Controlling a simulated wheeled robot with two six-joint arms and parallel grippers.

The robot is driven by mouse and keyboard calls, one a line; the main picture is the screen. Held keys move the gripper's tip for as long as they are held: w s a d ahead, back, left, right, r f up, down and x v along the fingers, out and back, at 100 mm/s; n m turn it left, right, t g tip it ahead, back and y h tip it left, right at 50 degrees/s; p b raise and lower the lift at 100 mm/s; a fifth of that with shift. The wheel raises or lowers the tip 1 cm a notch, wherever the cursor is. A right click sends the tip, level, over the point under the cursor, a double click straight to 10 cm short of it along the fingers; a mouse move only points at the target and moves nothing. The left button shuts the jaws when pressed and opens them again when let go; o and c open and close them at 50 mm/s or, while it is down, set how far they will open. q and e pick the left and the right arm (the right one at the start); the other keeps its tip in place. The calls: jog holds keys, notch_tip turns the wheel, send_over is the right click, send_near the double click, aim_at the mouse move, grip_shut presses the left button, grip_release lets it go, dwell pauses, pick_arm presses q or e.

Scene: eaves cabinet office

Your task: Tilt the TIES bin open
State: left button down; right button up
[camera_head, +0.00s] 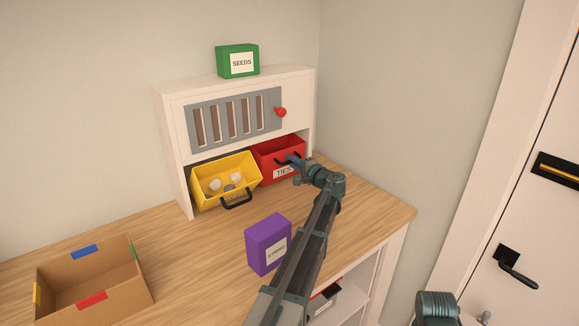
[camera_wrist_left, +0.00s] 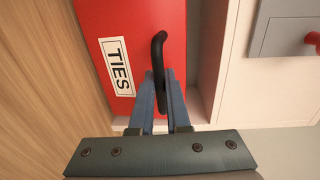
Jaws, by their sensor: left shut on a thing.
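The red TIES bin (camera_head: 268,168) sits in the right bay of the white cabinet, with its label facing out and its dark handle on the front. Its top opening shows, but I cannot tell how far it tilts. The bin also fills the middle of the left wrist view (camera_wrist_left: 150,20). My left gripper (camera_head: 294,161) is at this handle. In the left wrist view its fingers (camera_wrist_left: 160,80) are shut on the black handle (camera_wrist_left: 158,45), beside the label. The arm hides part of the bin's lower right. My right gripper's jaws are not visible.
A yellow bin (camera_head: 211,197) leans out at left, holding pale round items. A purple box (camera_head: 260,248) stands on the desk by my left arm. An open cardboard box (camera_head: 125,292) is front left. A green SEEDS box (camera_head: 224,62) tops the cabinet (camera_head: 175,130). A red knob (camera_head: 281,112) is above.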

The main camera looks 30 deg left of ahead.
pick_arm(q)
jog(key=d+f+b, duration=0.1)
jog(key=s+d+f+t+y+b, duration=0.1)
jog(key=b, duration=0.1)
jog(key=shift+d, duration=0.1)
jog(key=shift+s+d+f+b, duration=0.3)
jog(key=shift+d+f+b, duration=0.5)
jog(key=shift+b, duration=0.2)
jog(key=shift+s+d+f+b, duration=0.15)
jog(key=shift+d+f+b, duration=0.15)
jog(key=shift+f+b, duration=0.25)
jog(key=shift+s+d+f+b, duration=0.1)
jog(key=shift+d+f+b, duration=0.2)
jog(key=shift+f+b, duration=0.2)
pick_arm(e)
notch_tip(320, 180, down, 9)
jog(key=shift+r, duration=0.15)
pick_arm(q)
jog(key=c, duration=0.9)
grip_release()
jog(key=b+v, duration=0.1)
jog(key=v, duration=1.3)
jog(key=shift+w+f, duration=0.15)
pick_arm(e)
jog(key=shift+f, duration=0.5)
